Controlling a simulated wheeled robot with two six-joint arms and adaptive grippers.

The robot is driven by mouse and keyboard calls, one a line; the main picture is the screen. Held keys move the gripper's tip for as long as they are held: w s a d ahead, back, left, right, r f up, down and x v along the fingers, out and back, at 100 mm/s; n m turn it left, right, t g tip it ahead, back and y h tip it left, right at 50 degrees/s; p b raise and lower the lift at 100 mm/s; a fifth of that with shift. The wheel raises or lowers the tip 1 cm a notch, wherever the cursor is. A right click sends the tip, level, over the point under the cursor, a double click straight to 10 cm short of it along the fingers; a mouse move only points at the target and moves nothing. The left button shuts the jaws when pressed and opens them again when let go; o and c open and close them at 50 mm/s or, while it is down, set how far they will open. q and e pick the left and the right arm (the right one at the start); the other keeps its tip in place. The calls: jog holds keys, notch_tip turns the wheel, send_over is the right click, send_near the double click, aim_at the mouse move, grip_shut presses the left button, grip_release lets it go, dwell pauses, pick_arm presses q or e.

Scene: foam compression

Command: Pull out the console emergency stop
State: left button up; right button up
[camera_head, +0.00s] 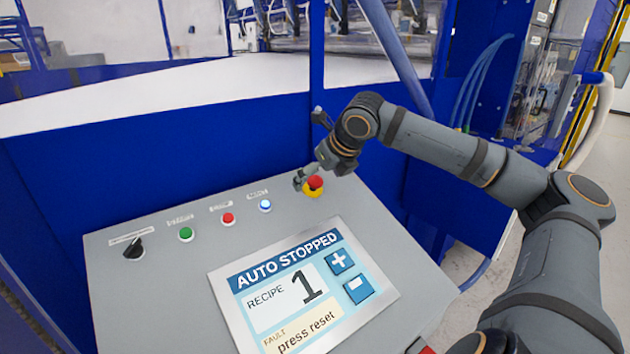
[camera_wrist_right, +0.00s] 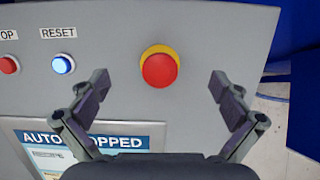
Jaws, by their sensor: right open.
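The console emergency stop is a red mushroom button on a yellow base at the upper right of the grey console, in the head view (camera_head: 315,183). In the right wrist view the emergency stop (camera_wrist_right: 160,70) lies between and a little beyond my fingertips. My right gripper (camera_head: 308,179) is right at the button in the head view. In the right wrist view my right gripper (camera_wrist_right: 158,88) is open, one finger on each side of the button, with a gap on both sides. My left gripper is not in view.
The grey console (camera_head: 150,300) carries a black selector (camera_head: 134,248), a green button (camera_head: 185,234), a red button (camera_head: 228,219) and a lit blue reset button (camera_head: 265,205). Its screen (camera_head: 300,290) reads AUTO STOPPED, recipe 1, fault press reset. A blue machine wall (camera_head: 150,150) stands behind.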

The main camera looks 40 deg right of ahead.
notch_tip(320, 180, up, 6)
jog(key=s+p, duration=0.1)
jog(key=s, duration=0.1)
jog(key=shift+s+a+r, duration=0.15)
jog(key=shift+s+r, duration=0.05)
jog(key=shift+s, duration=0.1)
